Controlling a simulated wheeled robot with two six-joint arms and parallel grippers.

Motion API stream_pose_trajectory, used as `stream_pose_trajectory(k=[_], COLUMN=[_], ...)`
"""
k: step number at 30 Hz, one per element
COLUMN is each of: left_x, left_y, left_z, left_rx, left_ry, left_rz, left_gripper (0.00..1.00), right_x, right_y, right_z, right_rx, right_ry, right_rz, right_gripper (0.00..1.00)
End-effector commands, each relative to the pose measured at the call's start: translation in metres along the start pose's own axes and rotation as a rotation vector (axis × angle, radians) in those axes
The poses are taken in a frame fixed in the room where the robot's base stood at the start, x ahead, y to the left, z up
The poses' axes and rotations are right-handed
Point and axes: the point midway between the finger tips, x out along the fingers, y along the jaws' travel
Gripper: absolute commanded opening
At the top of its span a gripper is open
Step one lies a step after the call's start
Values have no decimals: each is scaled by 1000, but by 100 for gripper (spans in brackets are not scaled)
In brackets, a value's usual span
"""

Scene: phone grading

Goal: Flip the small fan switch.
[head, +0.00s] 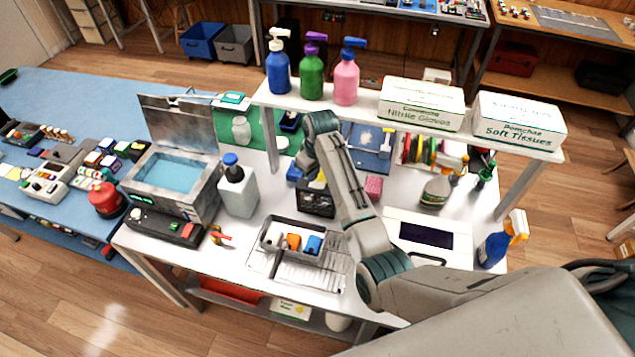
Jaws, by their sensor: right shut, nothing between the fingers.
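My right arm reaches in from the lower right, arches over the white bench and bends down at its far end. My right gripper (312,174) is shut and empty. It points down just above and behind a small black box-shaped unit (316,200), which looks like the small fan. The arm hides part of this unit's right side. The switch is too small or hidden to make out, and I cannot tell whether the fingertips touch the unit. My left gripper is not in view.
A tray (262,246) with small coloured parts stands in front of the unit. A white pump bottle (239,190) and an open metal bath (150,192) stand left. A raised shelf (368,101) with bottles and boxes spans behind.

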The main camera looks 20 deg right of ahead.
Motion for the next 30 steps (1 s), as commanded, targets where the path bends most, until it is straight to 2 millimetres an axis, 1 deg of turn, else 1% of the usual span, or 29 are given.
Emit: stream_pose_trajectory(k=[1,18,22,30], left_x=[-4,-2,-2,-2], left_y=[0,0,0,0], left_z=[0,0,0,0], left_rx=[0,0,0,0], left_ry=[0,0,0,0], left_rz=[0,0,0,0], left_gripper=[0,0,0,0], right_x=[-7,-48,-51,-51], right_y=[0,0,0,0], right_z=[-1,-8,-8,-8], right_rx=[0,0,0,0], right_ry=[1,1,0,0], right_rz=[0,0,0,0], right_gripper=[0,0,0,0])
